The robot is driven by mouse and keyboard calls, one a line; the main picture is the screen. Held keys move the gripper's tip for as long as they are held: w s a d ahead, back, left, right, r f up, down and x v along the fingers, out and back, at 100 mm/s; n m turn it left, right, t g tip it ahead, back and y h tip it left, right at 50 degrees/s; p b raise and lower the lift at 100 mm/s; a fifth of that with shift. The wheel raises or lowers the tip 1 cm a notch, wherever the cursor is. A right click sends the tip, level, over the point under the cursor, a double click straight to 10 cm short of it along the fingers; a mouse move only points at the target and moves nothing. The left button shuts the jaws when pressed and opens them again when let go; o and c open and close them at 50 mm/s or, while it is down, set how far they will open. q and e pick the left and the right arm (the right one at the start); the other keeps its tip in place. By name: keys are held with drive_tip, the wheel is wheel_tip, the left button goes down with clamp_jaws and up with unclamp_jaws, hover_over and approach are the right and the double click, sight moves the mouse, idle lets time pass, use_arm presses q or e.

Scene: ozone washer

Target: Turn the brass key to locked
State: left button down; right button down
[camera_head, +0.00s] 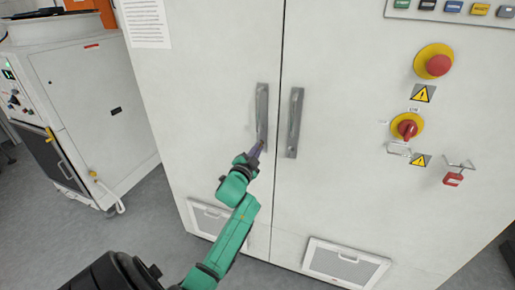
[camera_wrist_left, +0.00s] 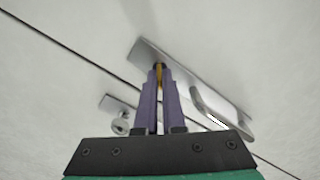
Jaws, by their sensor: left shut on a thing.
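A narrow brass key (camera_wrist_left: 159,72) shows in the left wrist view between the fingertips, at the end of a metal handle plate. My left gripper (camera_wrist_left: 159,85) is shut on it with its two purple fingers. In the head view the left gripper (camera_head: 256,149) reaches the lower end of the left door handle (camera_head: 262,112) on a white cabinet (camera_head: 220,60). The key is hidden behind the fingers there, and its turn angle cannot be told. My right gripper is not in view.
A second handle (camera_head: 294,122) stands on the right door, across the door seam. Red knobs, an emergency stop (camera_head: 438,65) and a red padlock (camera_head: 453,179) are farther right. A white machine (camera_head: 95,95) stands at left, with grey floor between.

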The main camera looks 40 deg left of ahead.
use_arm(q)
drive_tip(key=shift+f+n+p, duration=0.1)
drive_tip(key=shift+n+p, duration=1.7)
drive_tip(key=shift+n, duration=3.1)
drive_tip(key=c, duration=1)
unclamp_jaws()
drive_tip(key=shift+s, duration=0.1)
drive_tip(key=b+v, duration=0.2)
drive_tip(key=v, duration=1.2)
drive_tip(key=shift+s+d+b, duration=0.1)
drive_tip(key=shift+s+b, duration=0.05)
drive_tip(key=shift+b, duration=0.2)
